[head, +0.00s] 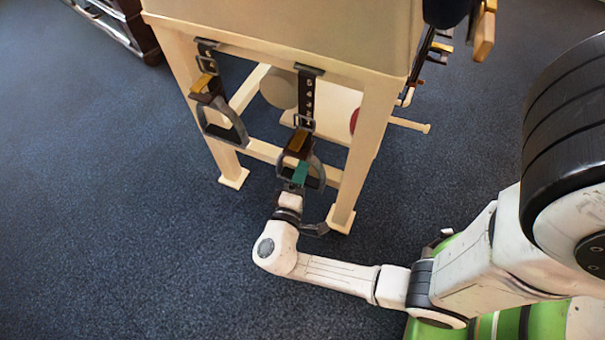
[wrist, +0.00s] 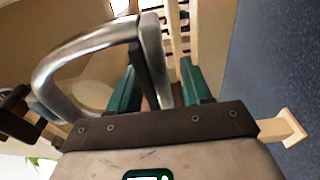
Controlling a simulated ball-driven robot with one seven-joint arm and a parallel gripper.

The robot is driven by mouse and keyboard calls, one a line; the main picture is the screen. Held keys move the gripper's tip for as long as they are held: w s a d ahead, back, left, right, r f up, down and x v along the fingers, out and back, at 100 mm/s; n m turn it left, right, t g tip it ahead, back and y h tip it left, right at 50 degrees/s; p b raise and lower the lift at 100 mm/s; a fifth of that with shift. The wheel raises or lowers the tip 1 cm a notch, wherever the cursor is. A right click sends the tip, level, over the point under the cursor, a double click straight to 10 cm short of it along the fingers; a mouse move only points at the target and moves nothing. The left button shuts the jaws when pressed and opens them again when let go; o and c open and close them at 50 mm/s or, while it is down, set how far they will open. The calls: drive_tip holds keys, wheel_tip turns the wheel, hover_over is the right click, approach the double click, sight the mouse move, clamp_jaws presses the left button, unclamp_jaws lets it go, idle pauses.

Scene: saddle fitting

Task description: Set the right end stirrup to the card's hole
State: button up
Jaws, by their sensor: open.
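The right end stirrup (head: 318,172) hangs from a dark strap (head: 307,95) with marked holes and a buckle (head: 304,123), at the near end of the wooden stand. A brown-and-orange piece (head: 298,142) sits at its top. My gripper (head: 299,176) is at this stirrup, its green fingers partly overlapping it. In the wrist view my gripper (wrist: 160,78) has its fingers apart, with one side bar of the metal stirrup (wrist: 153,55) appearing between them. Contact cannot be told. The left end stirrup (head: 236,128) hangs apart on its own strap. I cannot make out a card.
The stand's legs (head: 362,150) and crossbar (head: 262,150) are close around the stirrup. More straps and fittings (head: 425,55) hang on the stand's right side. A dark shelf (head: 125,25) stands at the upper left. The carpet (head: 110,200) at left is clear.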

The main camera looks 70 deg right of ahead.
drive_tip(key=shift+d, duration=0.25)
clamp_jaws()
idle(0.3)
